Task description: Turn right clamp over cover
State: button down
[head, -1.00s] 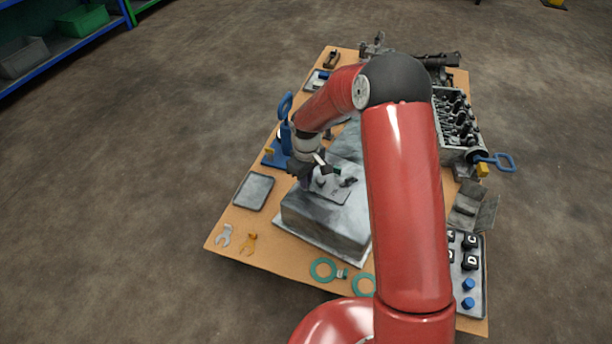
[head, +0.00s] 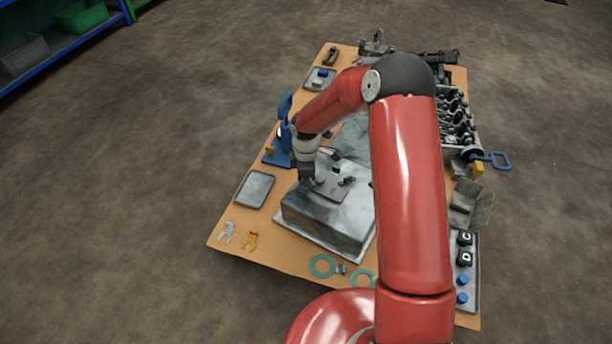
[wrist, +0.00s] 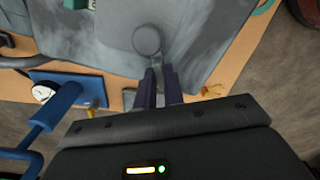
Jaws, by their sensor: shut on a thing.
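The cover (head: 330,191) is a flat grey plate on top of a big grey block (head: 318,222) in the head view. In the wrist view a grey clamp (wrist: 147,41) with a round head and a short arm lies at the cover's (wrist: 180,12) near edge. My gripper (wrist: 158,70) is shut on the clamp's short arm, its dark fingers side by side. In the head view my gripper (head: 308,183) is at the block's left edge, and hides the clamp it holds. Another dark piece (head: 347,181) and a small green part (head: 337,169) sit on the cover.
A blue stand with a handle (head: 284,135) is just left of my gripper. An engine part (head: 457,115) and another blue handle (head: 490,159) are at right.

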dwell(0.3)
jog(key=c, duration=1.8)
grip_release()
notch_tip(320, 180, up, 8)
jog(key=shift+f+p, duration=0.1)
jog(key=shift+p, duration=0.45)
